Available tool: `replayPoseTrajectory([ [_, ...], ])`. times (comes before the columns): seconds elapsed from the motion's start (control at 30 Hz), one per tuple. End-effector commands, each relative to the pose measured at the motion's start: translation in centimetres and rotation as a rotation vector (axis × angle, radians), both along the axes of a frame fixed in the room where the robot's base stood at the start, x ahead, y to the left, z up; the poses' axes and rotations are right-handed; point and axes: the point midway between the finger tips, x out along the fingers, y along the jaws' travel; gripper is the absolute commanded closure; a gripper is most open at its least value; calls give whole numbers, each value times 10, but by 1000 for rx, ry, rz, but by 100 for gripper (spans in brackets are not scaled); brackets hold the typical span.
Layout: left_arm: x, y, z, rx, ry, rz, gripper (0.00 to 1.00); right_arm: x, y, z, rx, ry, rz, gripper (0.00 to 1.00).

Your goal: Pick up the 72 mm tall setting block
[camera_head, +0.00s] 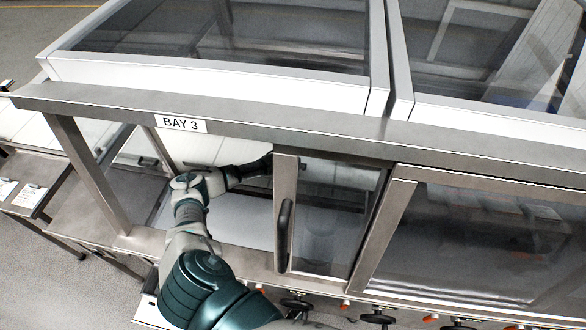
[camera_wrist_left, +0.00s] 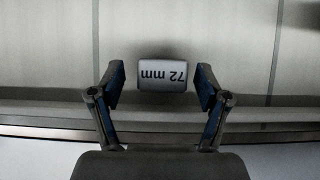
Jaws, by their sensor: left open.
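The setting block (camera_wrist_left: 162,76) is a small light grey block with the label "72 mm", which reads upside down in the left wrist view. My left gripper (camera_wrist_left: 161,88) is open, with one finger on each side of the block and a gap visible on both sides. In the head view my left arm reaches through the opening under the BAY 3 sign, and its gripper (camera_head: 268,163) is partly hidden at the edge of the door frame. The block cannot be made out in the head view. My right gripper is not in view.
A glazed door with a dark handle (camera_head: 284,235) stands just right of my arm. A steel frame post (camera_head: 88,175) bounds the opening on the left. The BAY 3 beam (camera_head: 181,124) runs above the arm. A light panel (camera_head: 245,222) lies inside the bay.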

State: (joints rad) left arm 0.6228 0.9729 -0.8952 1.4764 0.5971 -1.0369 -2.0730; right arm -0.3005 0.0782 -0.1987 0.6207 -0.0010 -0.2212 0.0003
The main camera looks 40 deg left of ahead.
Motion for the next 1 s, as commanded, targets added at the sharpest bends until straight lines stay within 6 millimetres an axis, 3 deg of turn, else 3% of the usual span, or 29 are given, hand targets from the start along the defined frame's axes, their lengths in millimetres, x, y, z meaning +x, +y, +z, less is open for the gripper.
replayPoseTrajectory([
  [0.1, 6, 3, -11, 0, 0, 0, 24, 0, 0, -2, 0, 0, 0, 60],
  [0.37, 7, 4, -12, 0, -1, 0, 24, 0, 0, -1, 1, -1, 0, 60],
  [0.6, 7, 4, -13, 0, -1, -1, 84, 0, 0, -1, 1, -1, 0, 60],
  [0.67, 7, 4, -13, -1, 0, -1, 96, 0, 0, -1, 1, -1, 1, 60],
  [0.87, 7, 4, -12, 0, -1, -1, 96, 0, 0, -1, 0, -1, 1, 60],
  [1.0, 8, 5, -1, 0, -5, -2, 96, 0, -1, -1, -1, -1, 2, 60],
])
